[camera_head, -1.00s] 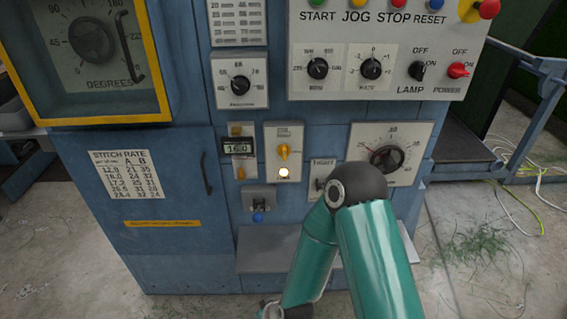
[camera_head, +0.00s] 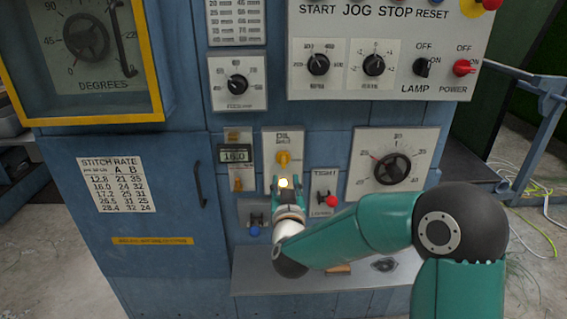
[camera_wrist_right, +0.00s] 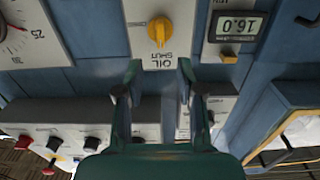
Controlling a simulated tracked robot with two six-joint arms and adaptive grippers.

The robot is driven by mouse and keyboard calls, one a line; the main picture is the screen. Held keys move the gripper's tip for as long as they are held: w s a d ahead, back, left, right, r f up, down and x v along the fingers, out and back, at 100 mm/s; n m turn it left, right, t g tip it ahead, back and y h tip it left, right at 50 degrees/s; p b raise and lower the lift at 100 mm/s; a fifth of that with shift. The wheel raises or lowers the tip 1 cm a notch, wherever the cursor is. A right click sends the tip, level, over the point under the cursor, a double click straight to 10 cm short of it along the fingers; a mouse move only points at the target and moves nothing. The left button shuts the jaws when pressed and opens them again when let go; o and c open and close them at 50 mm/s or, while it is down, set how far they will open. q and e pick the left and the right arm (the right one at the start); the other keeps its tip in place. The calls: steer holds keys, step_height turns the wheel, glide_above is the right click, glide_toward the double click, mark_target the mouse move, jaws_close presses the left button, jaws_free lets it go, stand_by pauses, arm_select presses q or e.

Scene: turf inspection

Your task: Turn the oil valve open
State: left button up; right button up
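The oil valve is a yellow knob (camera_head: 283,158) on a pale plate (camera_head: 270,139) in the middle of the blue machine. In the right wrist view, which is upside down, the knob (camera_wrist_right: 159,31) stands vertically above the words "OIL" and "SHUT". My right gripper (camera_head: 284,186) is just below the knob in the head view, in front of the plate's lower part. Its two fingers are spread with nothing between them in the wrist view (camera_wrist_right: 159,72), and the knob lies beyond the tips, apart from them. My left gripper is not seen.
A digital counter (camera_head: 235,155) sits left of the valve plate. A red-knobbed switch (camera_head: 326,201) and a large dial (camera_head: 392,167) are to the right. A grey ledge (camera_head: 262,284) juts out below. Yellow cables (camera_head: 537,222) lie on the floor at right.

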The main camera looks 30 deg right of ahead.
mark_target(283, 163)
steer(key=p+x, duration=0.1)
steer(key=x, duration=0.9)
steer(key=shift+w, duration=0.1)
steer(key=shift+a, duration=0.1)
jaws_close()
